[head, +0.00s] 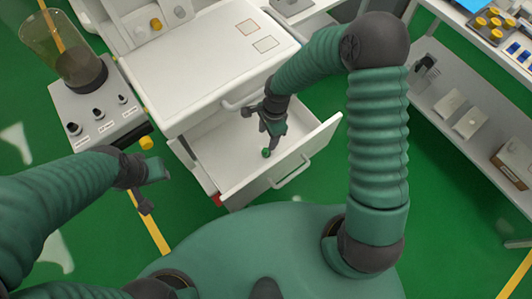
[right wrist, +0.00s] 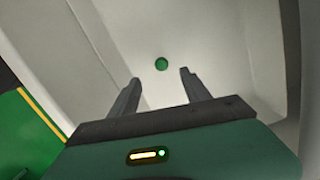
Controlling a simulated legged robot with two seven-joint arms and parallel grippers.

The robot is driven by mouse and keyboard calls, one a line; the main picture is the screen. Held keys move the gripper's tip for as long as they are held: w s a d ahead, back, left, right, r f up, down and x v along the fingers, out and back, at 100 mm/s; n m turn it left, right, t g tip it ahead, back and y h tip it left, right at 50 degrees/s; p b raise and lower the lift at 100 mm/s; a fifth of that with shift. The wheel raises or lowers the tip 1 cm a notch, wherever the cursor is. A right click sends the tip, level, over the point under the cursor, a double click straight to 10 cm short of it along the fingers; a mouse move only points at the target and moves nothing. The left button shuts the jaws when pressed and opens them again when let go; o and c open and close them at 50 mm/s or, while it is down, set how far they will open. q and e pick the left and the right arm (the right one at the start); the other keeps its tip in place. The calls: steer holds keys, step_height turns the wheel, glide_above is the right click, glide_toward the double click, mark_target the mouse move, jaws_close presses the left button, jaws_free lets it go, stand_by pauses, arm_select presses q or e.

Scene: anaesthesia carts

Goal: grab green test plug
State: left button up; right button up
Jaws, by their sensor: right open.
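The green test plug (head: 266,153) lies in the open white drawer (head: 235,165) of the cart. In the right wrist view the plug (right wrist: 161,64) is a small green disc on the drawer floor, beyond the fingertips and between their lines. My right gripper (head: 268,133) reaches down into the drawer just above the plug; in the right wrist view its two fingers (right wrist: 158,80) are apart with nothing between them. My left gripper (head: 155,188) is low at the left, outside the drawer and empty; its finger opening is hard to make out.
The white cart top (head: 225,60) stands behind the drawer. The drawer front with its handle (head: 291,171) is on the near side. A grey unit (head: 95,110) with a clear canister (head: 70,55) is at the left. A shelf (head: 465,115) with boxes is at the right.

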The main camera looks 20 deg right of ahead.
mark_target(266, 150)
steer(key=f, duration=0.5)
steer(key=f+b, duration=0.1)
steer(key=f, duration=0.1)
steer(key=shift+a+f, duration=0.15)
steer(key=shift+a, duration=0.25)
step_height(266, 150, down, 5)
steer(key=shift+d+f+b, duration=0.1)
steer(key=shift+f+b, duration=0.1)
steer(key=shift+b, duration=0.45)
steer(key=shift+r, duration=0.1)
steer(key=shift+c, duration=1.2)
jaws_close()
